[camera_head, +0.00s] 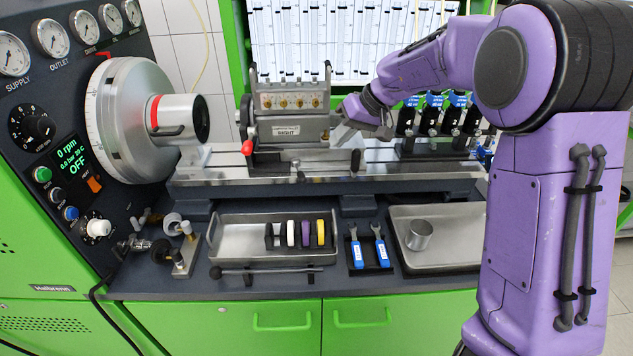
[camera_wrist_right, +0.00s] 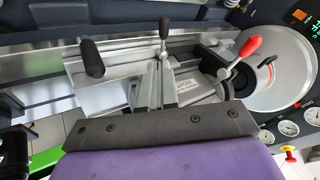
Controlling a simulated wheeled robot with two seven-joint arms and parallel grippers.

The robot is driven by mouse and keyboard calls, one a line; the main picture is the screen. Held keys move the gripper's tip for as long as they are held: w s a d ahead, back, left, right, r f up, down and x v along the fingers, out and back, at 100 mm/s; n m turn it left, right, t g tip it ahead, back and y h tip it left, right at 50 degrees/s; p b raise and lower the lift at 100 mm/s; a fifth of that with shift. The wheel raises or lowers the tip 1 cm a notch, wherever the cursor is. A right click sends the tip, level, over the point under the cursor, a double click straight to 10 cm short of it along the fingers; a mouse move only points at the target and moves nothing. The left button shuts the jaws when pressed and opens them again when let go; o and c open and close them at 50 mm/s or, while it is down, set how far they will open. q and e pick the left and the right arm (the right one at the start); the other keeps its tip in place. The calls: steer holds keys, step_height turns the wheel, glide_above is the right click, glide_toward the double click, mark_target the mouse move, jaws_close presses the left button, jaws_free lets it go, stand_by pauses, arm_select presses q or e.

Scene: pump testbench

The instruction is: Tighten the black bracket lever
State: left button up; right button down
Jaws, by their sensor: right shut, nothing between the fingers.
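The pump bracket (camera_head: 290,115) is a grey metal block with a label, seated on the bench rail. A black lever (camera_head: 356,161) stands at the bracket's right foot. In the right wrist view a large black-handled lever (camera_wrist_right: 92,58) shows at the left, and a smaller black-knobbed lever (camera_wrist_right: 164,28) stands near the middle. A red-knobbed lever (camera_head: 262,148) is on the bracket's left side. My right gripper (camera_head: 340,132) is shut and empty, beside the bracket's right side and just above the black lever. Whether it touches either is unclear. My left gripper is not in view.
A round chuck-like drum (camera_head: 125,120) and a gauge panel stand at the left. Black units with blue labels (camera_head: 433,118) stand on the rail at the right, behind my arm. A parts tray (camera_head: 240,240), blue-handled tools (camera_head: 357,254) and a tray with a cup (camera_head: 420,235) lie in front.

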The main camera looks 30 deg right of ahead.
mark_target(299, 171)
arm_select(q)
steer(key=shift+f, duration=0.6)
arm_select(e)
steer(key=x, duration=0.8)
steer(key=s+x, duration=0.1)
steer(key=x, duration=0.3)
steer(key=shift+w+d+f, duration=0.15)
steer(key=shift+f, duration=0.45)
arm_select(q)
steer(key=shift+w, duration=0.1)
